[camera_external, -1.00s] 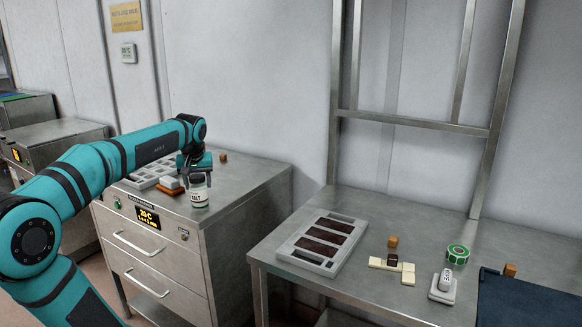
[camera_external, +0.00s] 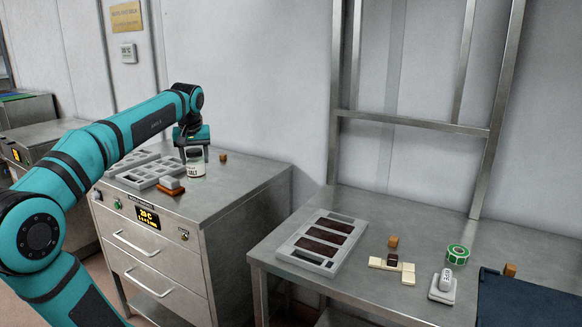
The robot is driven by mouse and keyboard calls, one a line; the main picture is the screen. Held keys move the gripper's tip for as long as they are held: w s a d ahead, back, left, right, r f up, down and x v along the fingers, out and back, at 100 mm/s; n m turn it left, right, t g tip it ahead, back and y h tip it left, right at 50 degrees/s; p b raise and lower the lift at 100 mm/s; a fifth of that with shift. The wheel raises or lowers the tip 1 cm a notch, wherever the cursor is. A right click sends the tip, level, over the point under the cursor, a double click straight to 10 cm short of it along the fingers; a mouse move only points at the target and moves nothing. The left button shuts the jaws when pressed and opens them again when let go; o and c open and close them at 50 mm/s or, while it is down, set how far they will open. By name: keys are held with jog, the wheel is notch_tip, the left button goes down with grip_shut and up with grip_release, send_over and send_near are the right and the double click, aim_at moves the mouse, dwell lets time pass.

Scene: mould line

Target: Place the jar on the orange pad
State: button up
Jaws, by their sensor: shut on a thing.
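The jar (camera_external: 195,166) is white with a dark lettered label and stands upright in my gripper (camera_external: 193,150) over the left steel cabinet top. My gripper is shut on its upper part, and the fingers partly hide the lid. I cannot tell whether the jar's base touches the top. A flat orange-brown piece (camera_external: 171,191) lies near the cabinet's front edge, to the left of and nearer than the jar. A pale grey block sits on it. It is the only pad-like orange thing I can make out.
Grey moulds (camera_external: 145,172) lie left of the jar. A small brown cube (camera_external: 223,157) is to its right. The cabinet top's right side is clear. The right table (camera_external: 350,290) holds a filled mould tray (camera_external: 290,249), small blocks and a green roll (camera_external: 458,254).

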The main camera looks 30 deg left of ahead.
jog(key=shift+w+a+r, duration=0.1)
jog(key=shift+a+r, duration=0.1)
jog(key=shift+r, duration=0.25)
jog(key=w+a+r, duration=0.1)
jog(key=a+r, duration=0.1)
jog(key=a, duration=0.7)
jog(key=w+a+r, duration=0.1)
jog(key=a+r, duration=0.2)
jog(key=a, duration=0.5)
jog(key=shift+s+a+f, duration=0.1)
jog(key=shift+a+f, duration=0.05)
jog(key=shift+f, duration=2.4)
jog(key=shift+a+f, duration=0.1)
jog(key=shift+f, duration=2.45)
jog(key=shift+f, duration=0.15)
jog(key=o, duration=1.1)
jog(key=shift+o, duration=0.2)
jog(key=v, duration=1.2)
